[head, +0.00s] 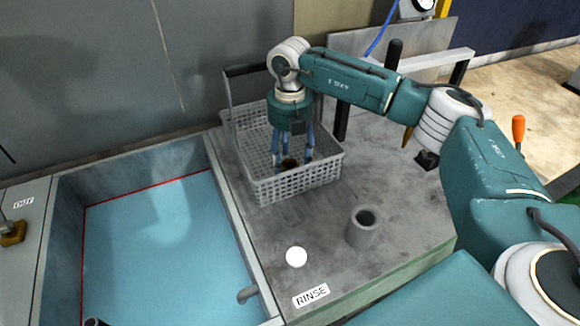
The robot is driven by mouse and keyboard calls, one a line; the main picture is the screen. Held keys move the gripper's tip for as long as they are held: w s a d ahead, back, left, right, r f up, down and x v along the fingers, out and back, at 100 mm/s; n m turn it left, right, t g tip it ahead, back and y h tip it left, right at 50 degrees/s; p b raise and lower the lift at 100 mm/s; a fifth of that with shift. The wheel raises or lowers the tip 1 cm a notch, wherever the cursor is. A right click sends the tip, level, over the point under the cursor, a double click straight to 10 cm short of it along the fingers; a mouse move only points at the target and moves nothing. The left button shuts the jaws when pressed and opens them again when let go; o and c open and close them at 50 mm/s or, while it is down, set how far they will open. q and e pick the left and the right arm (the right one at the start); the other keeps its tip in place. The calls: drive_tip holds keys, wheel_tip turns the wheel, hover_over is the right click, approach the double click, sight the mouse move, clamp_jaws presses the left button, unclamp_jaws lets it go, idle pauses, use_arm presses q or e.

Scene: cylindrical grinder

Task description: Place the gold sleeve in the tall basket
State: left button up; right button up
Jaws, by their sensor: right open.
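The grey mesh basket (298,188) with a tall handle stands on the worktop beside the blue basin. My right gripper (291,158) points down inside the basket, with its blue fingers open. A small dark brown-gold object (289,164) shows between the fingertips, low in the basket. It may be the gold sleeve, but the fingers and mesh partly hide it. I cannot tell whether it touches the fingers. My left gripper is not in view.
A grey hollow sleeve (361,230) stands upright on the worktop (395,240), right of a white disc (296,257) and the RINSE label (311,295). The blue basin (160,250) lies left. An orange-handled tool (518,128) is behind my right arm.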

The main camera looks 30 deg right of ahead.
wheel_tip(320, 180, up, 9)
drive_tip(key=b, duration=0.1)
drive_tip(key=shift+b, duration=0.4)
drive_tip(key=shift+f, duration=0.15)
